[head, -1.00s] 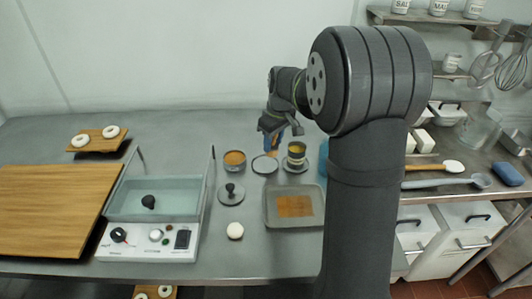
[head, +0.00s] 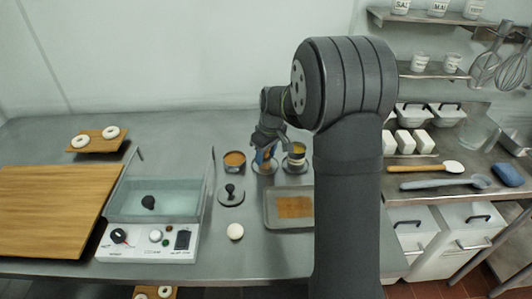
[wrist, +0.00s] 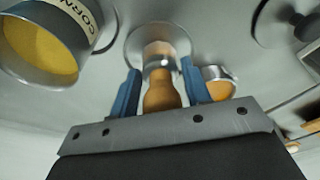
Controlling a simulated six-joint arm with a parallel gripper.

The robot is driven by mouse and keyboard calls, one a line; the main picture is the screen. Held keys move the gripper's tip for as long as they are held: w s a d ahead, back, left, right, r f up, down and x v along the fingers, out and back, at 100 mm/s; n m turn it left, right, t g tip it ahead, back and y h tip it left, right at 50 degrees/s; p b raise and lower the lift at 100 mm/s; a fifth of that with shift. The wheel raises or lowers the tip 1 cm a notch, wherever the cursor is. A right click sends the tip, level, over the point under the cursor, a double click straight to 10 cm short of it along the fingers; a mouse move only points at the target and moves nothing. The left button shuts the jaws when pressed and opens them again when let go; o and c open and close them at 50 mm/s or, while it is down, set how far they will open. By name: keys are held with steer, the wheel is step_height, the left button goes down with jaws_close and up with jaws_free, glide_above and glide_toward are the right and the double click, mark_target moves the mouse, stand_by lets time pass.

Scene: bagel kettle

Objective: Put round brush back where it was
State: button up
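The round brush, with an orange-brown handle (wrist: 162,95) and pale metal collar, stands roughly upright over a small round metal dish (wrist: 133,40). In the head view the dish (head: 264,169) sits between two cups on the counter. My gripper (head: 265,154) is low over the dish, pointing down. In the wrist view its blue fingers (wrist: 160,78) straddle the brush handle, with a narrow gap seemingly showing on each side. The brush's lower end looks to be at the dish; whether it fully rests there is hard to see.
A labelled tin of yellow contents (wrist: 40,45) stands close on one side, a cup of orange contents (wrist: 220,84) on the other. A black-knobbed lid (head: 231,193), a white ball (head: 235,232) and a metal tray (head: 290,222) lie in front.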

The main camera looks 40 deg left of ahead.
steer(key=shift+o, duration=1.1)
step_height(320, 180, up, 12)
steer(key=d, duration=0.1)
steer(key=shift+d, duration=0.4)
